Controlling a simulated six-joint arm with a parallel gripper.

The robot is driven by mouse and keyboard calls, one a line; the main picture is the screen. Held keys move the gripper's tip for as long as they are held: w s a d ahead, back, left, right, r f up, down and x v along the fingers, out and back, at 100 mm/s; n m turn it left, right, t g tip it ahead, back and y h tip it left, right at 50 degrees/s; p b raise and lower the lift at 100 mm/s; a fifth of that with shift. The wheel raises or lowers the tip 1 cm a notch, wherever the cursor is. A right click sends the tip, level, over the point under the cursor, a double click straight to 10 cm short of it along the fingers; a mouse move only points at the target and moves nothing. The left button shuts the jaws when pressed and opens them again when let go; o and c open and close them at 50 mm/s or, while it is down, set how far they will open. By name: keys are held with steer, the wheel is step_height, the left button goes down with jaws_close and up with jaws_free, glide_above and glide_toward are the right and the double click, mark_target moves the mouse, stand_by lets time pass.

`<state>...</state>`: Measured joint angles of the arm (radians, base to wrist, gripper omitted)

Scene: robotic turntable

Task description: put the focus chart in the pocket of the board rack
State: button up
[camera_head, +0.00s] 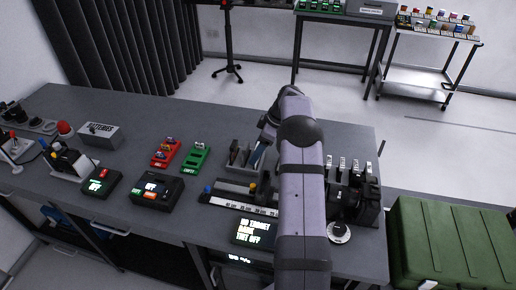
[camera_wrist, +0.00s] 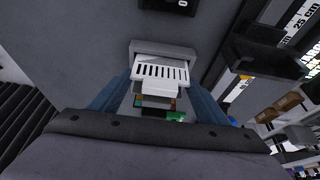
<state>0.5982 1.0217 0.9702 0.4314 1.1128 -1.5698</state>
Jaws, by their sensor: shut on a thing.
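The focus chart (camera_wrist: 160,71), a white plate with a row of black stripes, shows between my gripper's blue fingers in the wrist view. My gripper (camera_wrist: 160,88) is shut on it. A grey bar (camera_wrist: 178,49) lies right at the chart's far edge; I cannot tell whether they touch. In the head view a grey rack with upright walls (camera_head: 236,154), which looks like the board rack, stands left of my arm. My wrist and a bluish finger are close beside it. My arm hides the chart there, and its pocket cannot be made out.
A rail with a scale (camera_head: 230,202) and a lit display (camera_head: 256,232) stand in front of the rack. Red (camera_head: 166,153) and green (camera_head: 195,157) trays lie to its left. Dark equipment (camera_head: 357,197) stands right of my arm.

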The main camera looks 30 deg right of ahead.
steer(key=shift+f+b, duration=0.3)
steer(key=shift+f, duration=0.15)
steer(key=o, duration=1.1)
steer(key=shift+r, duration=0.1)
steer(key=b+v, duration=0.2)
steer(key=v, duration=0.5)
